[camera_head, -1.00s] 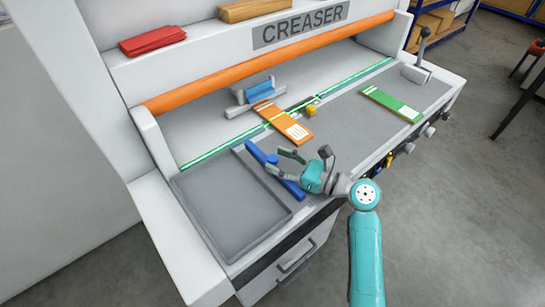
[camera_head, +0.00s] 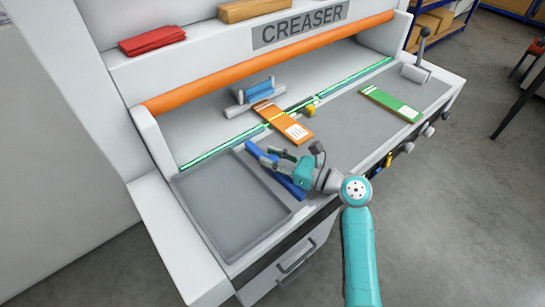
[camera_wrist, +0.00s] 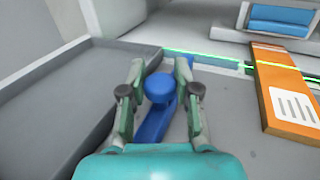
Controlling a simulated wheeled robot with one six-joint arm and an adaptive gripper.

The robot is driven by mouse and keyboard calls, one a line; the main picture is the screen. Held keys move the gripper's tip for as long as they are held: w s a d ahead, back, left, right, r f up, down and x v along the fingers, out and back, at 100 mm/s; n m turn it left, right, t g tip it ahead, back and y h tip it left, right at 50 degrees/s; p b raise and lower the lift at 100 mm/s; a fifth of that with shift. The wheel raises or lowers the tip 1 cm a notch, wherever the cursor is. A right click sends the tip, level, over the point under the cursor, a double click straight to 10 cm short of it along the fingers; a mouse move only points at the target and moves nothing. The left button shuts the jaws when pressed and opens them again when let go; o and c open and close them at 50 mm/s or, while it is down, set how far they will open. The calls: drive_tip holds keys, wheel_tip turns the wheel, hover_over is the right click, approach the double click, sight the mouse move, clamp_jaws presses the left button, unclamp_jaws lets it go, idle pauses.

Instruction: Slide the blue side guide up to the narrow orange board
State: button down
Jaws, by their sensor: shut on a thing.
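The blue side guide (camera_head: 285,181) is a long bar on the grey bed, beside the right edge of the recessed tray. In the wrist view its round blue knob (camera_wrist: 159,88) sits between the two fingers of my gripper (camera_wrist: 160,72). My gripper (camera_head: 270,156) is shut on this knob. The narrow orange board (camera_head: 283,121) lies flat to the right of and beyond the guide, with a white label on its near end. It also shows in the wrist view (camera_wrist: 280,78), and a strip of bare bed separates it from the guide. My fingers hide part of the guide.
A grey recessed tray (camera_head: 190,207) lies left of the guide. A green board (camera_head: 391,104) lies farther right, and a small yellow block (camera_head: 310,112) sits by the orange board. A green light line (camera_head: 222,147) crosses the bed. An orange bar (camera_head: 200,90) spans above.

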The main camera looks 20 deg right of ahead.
drive_tip(key=w+d, duration=0.1)
drive_tip(key=d, duration=0.2)
drive_tip(key=w+d, duration=0.1)
drive_tip(key=d, duration=0.1)
drive_tip(key=w+d, duration=0.1)
drive_tip(key=d, duration=0.2)
drive_tip(key=shift+d, duration=0.3)
drive_tip(key=c, duration=0.8)
unclamp_jaws()
drive_tip(key=shift+s, duration=0.1)
drive_tip(key=shift+c, duration=0.2)
drive_tip(key=v, duration=1.2)
